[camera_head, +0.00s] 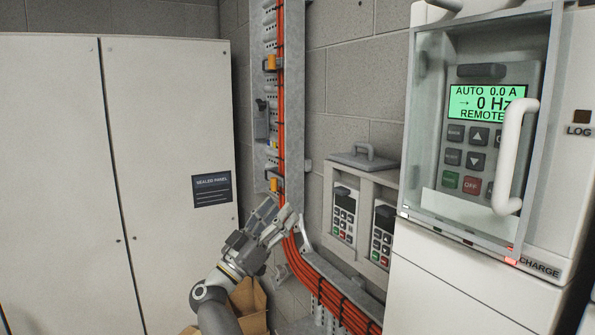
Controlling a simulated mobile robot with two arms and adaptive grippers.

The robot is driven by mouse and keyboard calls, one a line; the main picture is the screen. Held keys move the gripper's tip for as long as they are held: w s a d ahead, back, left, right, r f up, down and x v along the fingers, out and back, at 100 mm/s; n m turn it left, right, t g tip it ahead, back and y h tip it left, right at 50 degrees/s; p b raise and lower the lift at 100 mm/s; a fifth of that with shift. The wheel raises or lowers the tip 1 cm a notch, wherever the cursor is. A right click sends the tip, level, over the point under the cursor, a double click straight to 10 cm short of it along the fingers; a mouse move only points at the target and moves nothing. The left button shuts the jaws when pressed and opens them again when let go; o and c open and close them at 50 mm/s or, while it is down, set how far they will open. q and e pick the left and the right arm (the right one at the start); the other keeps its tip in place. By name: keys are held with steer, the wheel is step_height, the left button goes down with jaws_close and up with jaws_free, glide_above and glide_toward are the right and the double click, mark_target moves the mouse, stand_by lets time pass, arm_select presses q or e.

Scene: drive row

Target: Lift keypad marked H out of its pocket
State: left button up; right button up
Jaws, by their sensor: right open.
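Two small dark-faced keypads stand upright in a pale grey wall holder (363,190), the left keypad (343,215) and the right keypad (383,238). Each has rows of dark buttons with a green and a red one at the bottom. I cannot read an H on either, so I cannot tell which is marked. My right gripper (291,222) is open and empty, left of the holder, in front of the orange cables and apart from both keypads. My left gripper is not in view.
A grey lid with a handle (364,158) tops the holder. On the right, a drive cabinet (465,275) has a clear door with a white handle (513,155) over a lit display. Orange cables (280,110) run down a metal tray. A cardboard box (247,300) sits below; pale cabinets (165,150) stand left.

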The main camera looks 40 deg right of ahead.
mark_target(336, 192)
steer(key=s+d+r+m+g+y+p, duration=0.1)
steer(key=s+d+r+m+g+y, duration=0.15)
steer(key=s+r+m+g, duration=0.3)
steer(key=shift+n+g+h, duration=0.25)
steer(key=shift+n+g, duration=0.1)
steer(key=shift+n, duration=0.4)
steer(key=shift+s+d+r+b, duration=0.1)
steer(key=shift+d+r+b, duration=0.25)
steer(key=shift+d, duration=1.2)
steer(key=shift+d+r+b, duration=0.1)
steer(key=shift+d+b, duration=0.4)
steer(key=shift+d, duration=1.05)
steer(key=shift+s+d+r+b, duration=0.1)
steer(key=shift+d+r+b, duration=0.25)
steer(key=shift+d, duration=1.2)
step_height(336, 192, down, 3)
steer(key=b, duration=0.2)
steer(key=shift+r+b, duration=0.1)
steer(key=shift+b, duration=0.2)
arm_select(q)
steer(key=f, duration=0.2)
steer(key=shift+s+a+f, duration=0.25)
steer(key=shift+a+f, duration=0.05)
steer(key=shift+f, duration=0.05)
arm_select(e)
steer(key=shift+d+f, duration=0.1)
steer(key=shift+f, duration=0.35)
steer(key=c, duration=0.8)
